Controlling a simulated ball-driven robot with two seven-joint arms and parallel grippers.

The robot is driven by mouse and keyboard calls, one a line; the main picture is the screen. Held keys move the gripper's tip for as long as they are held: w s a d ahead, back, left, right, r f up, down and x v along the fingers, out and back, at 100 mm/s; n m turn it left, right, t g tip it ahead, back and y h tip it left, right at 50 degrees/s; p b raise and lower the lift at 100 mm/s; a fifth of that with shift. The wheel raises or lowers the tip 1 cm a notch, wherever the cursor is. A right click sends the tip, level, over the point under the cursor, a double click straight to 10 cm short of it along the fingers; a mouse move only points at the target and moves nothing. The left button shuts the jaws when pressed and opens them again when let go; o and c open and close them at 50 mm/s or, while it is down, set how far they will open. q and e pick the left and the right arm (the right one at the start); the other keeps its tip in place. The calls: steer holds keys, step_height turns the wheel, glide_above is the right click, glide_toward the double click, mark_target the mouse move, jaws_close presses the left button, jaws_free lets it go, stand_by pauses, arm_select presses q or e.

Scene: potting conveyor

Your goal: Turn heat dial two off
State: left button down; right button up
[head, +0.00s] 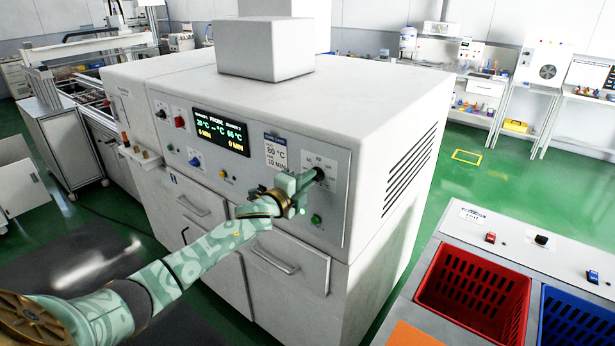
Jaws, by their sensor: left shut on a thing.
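A white oven-like cabinet has a grey control panel (345,200) on its front. A black heat dial (319,174), which I take to be heat dial two, sits at the panel's right end under a small printed scale. My left gripper (307,182) reaches it from the left and is shut on it; the fingers partly hide the dial. Its exact pointer position cannot be read. A display (221,132) shows green and yellow figures, with 66 °C at its right. Another black knob (161,114) is at the panel's left end. My right gripper is out of view.
A green button (316,219) lies just below my left gripper, and a label reading 80 °C (276,152) is to its upper left. Drawer handles (274,261) stick out below. A red crate (475,298) and blue crate (575,325) stand at the lower right. Green floor is open behind.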

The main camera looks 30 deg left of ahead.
arm_select(q)
steer(key=shift+n, duration=0.5)
steer(key=c, duration=1.4)
jaws_free()
steer(key=shift+a, duration=0.15)
steer(key=shift+c, duration=0.2)
steer(key=s+a, duration=0.1)
steer(key=s, duration=1.5)
steer(key=shift+s, duration=0.15)
steer(key=shift+a, duration=0.1)
